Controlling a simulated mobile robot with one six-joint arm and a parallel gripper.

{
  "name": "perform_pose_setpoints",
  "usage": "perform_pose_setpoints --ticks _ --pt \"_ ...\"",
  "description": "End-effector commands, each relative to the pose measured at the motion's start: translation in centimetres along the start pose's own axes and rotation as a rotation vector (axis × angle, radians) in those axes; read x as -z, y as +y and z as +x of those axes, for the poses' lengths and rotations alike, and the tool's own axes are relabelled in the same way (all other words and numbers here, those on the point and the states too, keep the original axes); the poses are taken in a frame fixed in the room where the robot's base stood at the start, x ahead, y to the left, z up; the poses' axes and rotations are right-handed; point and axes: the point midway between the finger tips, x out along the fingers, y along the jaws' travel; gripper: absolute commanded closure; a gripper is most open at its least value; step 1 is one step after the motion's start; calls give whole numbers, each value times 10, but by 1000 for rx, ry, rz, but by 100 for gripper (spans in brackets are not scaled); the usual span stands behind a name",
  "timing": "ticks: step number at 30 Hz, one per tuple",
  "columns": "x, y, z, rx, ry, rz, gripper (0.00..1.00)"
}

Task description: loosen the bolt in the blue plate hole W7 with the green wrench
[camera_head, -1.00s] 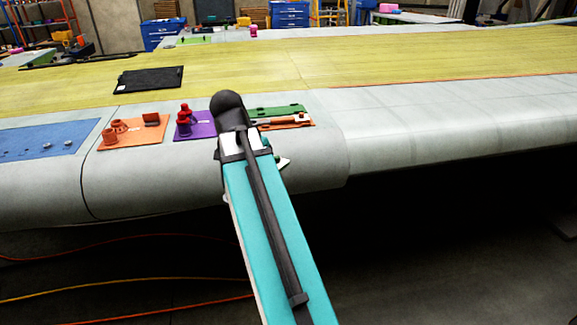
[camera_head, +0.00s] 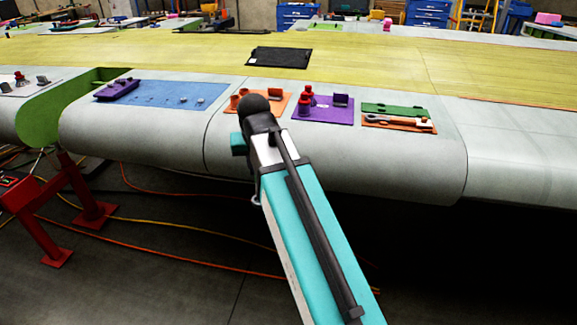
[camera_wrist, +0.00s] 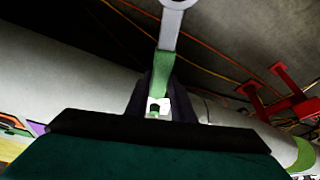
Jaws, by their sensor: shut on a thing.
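The blue plate (camera_head: 160,100) lies on the grey wing edge, left of my arm in the head view. Small grey bolts (camera_head: 184,99) stand on its right part, and a purple block (camera_head: 117,89) sits at its left end. I cannot read the hole labels, so W7 cannot be told. In the wrist view my gripper (camera_wrist: 160,92) is shut on the green wrench (camera_wrist: 164,66). Its green handle is between the fingers, and its grey shank and ring end point away over the floor. In the head view my arm mostly hides the gripper, which is in front of the wing edge.
An orange plate (camera_head: 279,101), a purple plate (camera_head: 335,113), a green tray (camera_head: 394,110) and an orange tray with a wrench (camera_head: 400,121) lie to the right. A black mat (camera_head: 279,57) lies behind. A red stand (camera_head: 42,225) is at lower left, with cables on the floor.

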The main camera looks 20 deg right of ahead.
Motion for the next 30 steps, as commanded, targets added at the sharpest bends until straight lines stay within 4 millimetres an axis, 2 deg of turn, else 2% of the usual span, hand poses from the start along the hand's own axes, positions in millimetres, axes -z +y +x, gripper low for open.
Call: perform_pose_setpoints --ticks 3,9,30 --pt "6 -14 1 44 5 -109 100" --pt "11 -20 0 85 10 -209 100" --pt "10 -24 0 94 11 -230 100"
